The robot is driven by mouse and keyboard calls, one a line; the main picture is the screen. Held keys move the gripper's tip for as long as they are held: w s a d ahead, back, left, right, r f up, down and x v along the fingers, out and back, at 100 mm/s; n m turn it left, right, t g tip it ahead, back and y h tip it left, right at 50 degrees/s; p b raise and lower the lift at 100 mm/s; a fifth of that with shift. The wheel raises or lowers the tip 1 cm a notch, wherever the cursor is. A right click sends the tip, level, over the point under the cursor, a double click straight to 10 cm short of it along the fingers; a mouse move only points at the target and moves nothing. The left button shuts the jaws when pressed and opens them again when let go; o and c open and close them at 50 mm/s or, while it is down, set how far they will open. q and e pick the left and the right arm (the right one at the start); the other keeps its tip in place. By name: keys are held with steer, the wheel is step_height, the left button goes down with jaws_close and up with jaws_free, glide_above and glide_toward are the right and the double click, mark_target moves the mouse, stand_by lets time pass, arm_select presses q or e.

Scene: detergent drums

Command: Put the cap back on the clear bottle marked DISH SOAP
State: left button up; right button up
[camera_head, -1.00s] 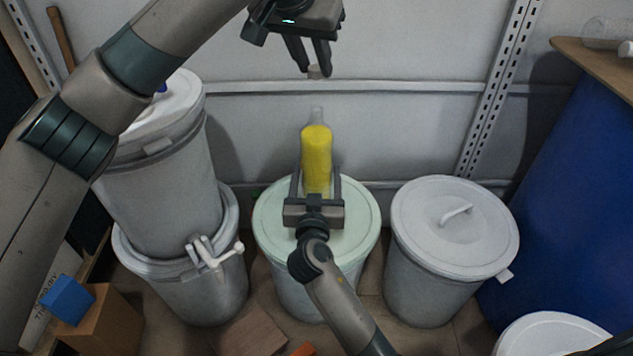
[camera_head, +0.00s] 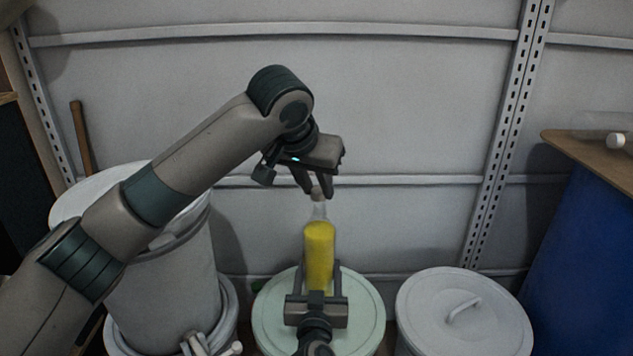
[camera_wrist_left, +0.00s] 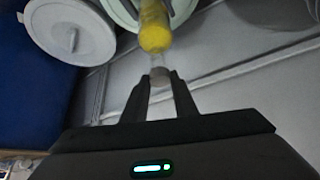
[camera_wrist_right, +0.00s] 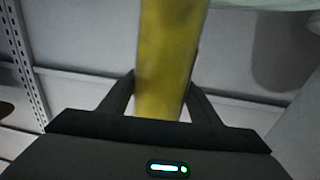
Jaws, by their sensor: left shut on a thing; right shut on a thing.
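The clear bottle (camera_head: 319,255) with yellow liquid stands upright over the pale green drum lid; its marking is not readable. My right gripper (camera_head: 317,290) is shut on its lower part, and the right wrist view shows the bottle (camera_wrist_right: 170,60) between the fingers. My left gripper (camera_head: 318,195) is directly above the bottle's neck, pointing down, shut on a small pale cap (camera_head: 317,193). In the left wrist view the cap (camera_wrist_left: 159,76) is between the fingertips, in line with the bottle (camera_wrist_left: 155,30) neck. I cannot tell whether cap and neck touch.
The pale green drum lid (camera_head: 270,318) is below the bottle. A grey lidded drum (camera_head: 465,315) stands at right, stacked grey drums (camera_head: 165,285) at left. A blue drum (camera_head: 580,260) carries a board with a clear bottle lying on it. A wall is behind.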

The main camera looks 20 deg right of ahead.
mark_target(313, 197)
arm_select(q)
steer(key=shift+f, duration=0.1)
stand_by(0.4)
steer(key=shift+f, duration=0.8)
steer(key=shift+f, duration=0.5)
stand_by(0.4)
arm_select(e)
jaws_close()
arm_select(q)
steer(key=m, duration=0.1)
steer(key=m+g+h, duration=0.1)
steer(key=m, duration=0.1)
steer(key=shift+w+a+f+g, duration=0.1)
steer(key=shift+w+a+g, duration=0.1)
steer(key=shift+g, duration=0.1)
steer(key=m, duration=0.1)
steer(key=m+g, duration=0.1)
steer(key=m, duration=0.1)
steer(key=m+g+h, duration=0.1)
steer(key=shift+w+m, duration=0.3)
steer(key=shift+m, duration=0.1)
steer(key=m+g, duration=0.1)
steer(key=m, duration=0.2)
steer(key=w+m+g, duration=0.1)
steer(key=m+g, duration=0.1)
steer(key=m, duration=0.1)
steer(key=shift+g, duration=0.3)
steer(key=shift+m+g, duration=0.6)
steer(key=shift+m, duration=0.6)
